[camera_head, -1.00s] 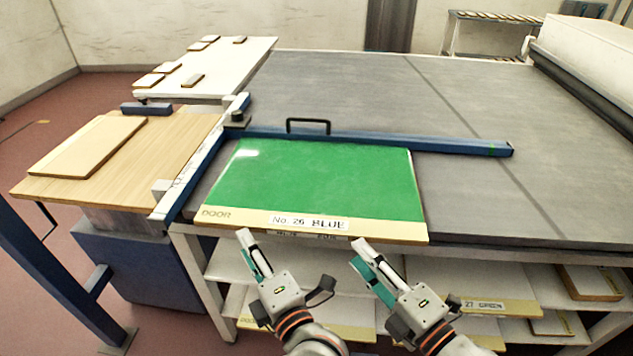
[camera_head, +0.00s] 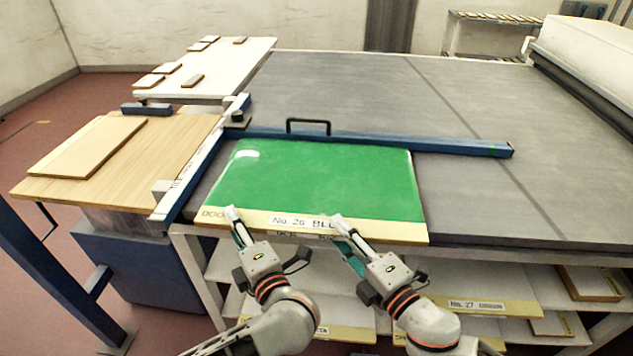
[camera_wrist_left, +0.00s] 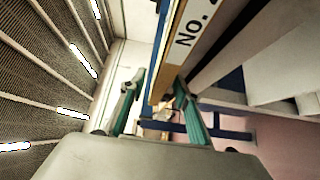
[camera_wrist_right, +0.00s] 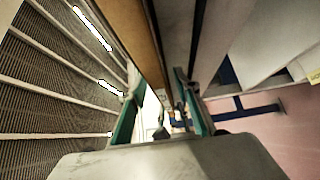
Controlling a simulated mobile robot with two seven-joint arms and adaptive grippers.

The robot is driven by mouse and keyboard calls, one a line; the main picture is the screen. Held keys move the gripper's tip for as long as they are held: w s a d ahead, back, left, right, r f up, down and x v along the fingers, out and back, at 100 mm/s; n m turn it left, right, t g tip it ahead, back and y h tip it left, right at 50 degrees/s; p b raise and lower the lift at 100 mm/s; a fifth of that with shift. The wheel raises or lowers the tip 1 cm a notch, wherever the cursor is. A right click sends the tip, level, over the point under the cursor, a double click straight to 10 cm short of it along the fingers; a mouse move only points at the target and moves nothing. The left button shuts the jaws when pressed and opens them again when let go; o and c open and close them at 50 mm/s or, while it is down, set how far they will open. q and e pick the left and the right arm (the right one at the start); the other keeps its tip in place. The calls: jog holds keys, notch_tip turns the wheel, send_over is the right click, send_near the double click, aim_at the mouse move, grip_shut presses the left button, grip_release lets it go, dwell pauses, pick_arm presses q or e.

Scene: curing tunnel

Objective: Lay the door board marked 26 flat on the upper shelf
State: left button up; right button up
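The door board (camera_head: 320,182) has a green face and a cream front strip labelled "No. 26 BLUE". It lies flat on the grey table (camera_head: 350,95), its front edge at the table's near side. My left gripper (camera_head: 237,226) is at the left part of that edge; my right gripper (camera_head: 343,233) is near its middle. Both wrist views show spread fingers with the board edge (camera_wrist_left: 169,62) (camera_wrist_right: 146,45) running between or just beyond them; contact cannot be told. Below the table is a white shelf (camera_head: 228,265), partly hidden by my arms.
A board labelled "No. 27 GREEN" (camera_head: 490,305) lies under the table at right. A blue bar (camera_head: 440,147) with a black handle lies along the board's far edge. A wooden side table (camera_head: 165,150) stands left. The grey table is clear beyond the bar.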

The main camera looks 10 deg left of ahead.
pick_arm(q)
grip_shut()
pick_arm(e)
grip_shut()
